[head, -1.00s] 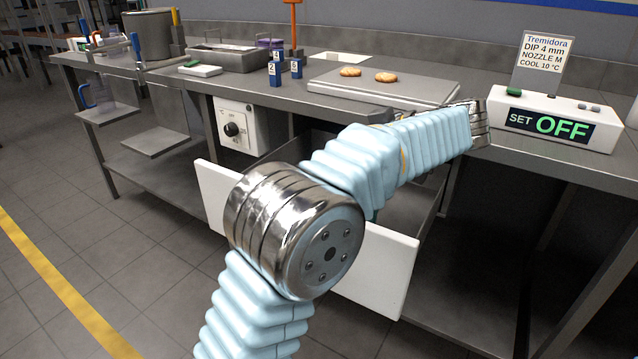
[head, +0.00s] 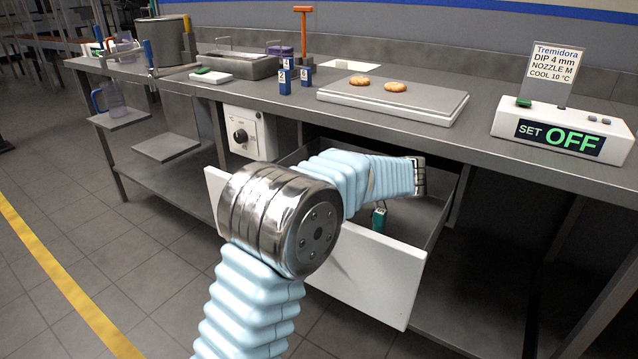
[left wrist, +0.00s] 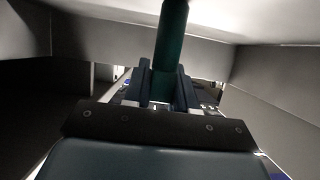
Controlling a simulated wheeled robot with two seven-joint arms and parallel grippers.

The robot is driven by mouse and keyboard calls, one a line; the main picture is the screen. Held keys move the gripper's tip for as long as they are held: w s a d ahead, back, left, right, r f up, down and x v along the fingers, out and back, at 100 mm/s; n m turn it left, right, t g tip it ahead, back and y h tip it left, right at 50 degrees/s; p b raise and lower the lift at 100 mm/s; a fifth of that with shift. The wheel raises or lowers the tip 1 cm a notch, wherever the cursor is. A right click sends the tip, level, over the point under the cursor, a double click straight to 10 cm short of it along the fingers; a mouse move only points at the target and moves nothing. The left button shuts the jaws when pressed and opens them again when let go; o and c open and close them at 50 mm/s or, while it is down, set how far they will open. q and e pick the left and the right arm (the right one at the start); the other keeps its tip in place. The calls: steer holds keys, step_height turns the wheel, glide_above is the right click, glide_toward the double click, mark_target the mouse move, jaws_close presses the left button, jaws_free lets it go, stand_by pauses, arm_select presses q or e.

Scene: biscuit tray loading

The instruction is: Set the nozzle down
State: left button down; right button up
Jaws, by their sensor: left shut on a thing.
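My left gripper (left wrist: 168,88) is shut on the nozzle (left wrist: 173,38), a dark green, rod-like piece in the left wrist view. Its far end runs out of the top of that view. In the head view my left arm reaches over the white front of the open drawer (head: 375,280). A small teal piece, which looks like the held nozzle (head: 378,219), shows below the arm inside the drawer. The arm hides most of the gripper there. I cannot tell whether the nozzle touches the drawer floor. My right gripper is not in view.
The counter above holds a grey slab (head: 420,108) with two biscuits (head: 380,85) and a control box (head: 565,135) reading OFF. Blue numbered blocks (head: 285,82) stand further left. Drawer walls flank the gripper in the left wrist view. The counter edge overhangs the drawer's back.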

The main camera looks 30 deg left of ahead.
arm_select(q)
steer(key=shift+f, duration=0.15)
steer(key=c, duration=0.9)
jaws_free()
steer(key=shift+r, duration=0.2)
steer(key=v, duration=0.7)
steer(key=shift+d+r+b, duration=0.1)
steer(key=shift+d+b, duration=0.15)
steer(key=shift+b, duration=0.15)
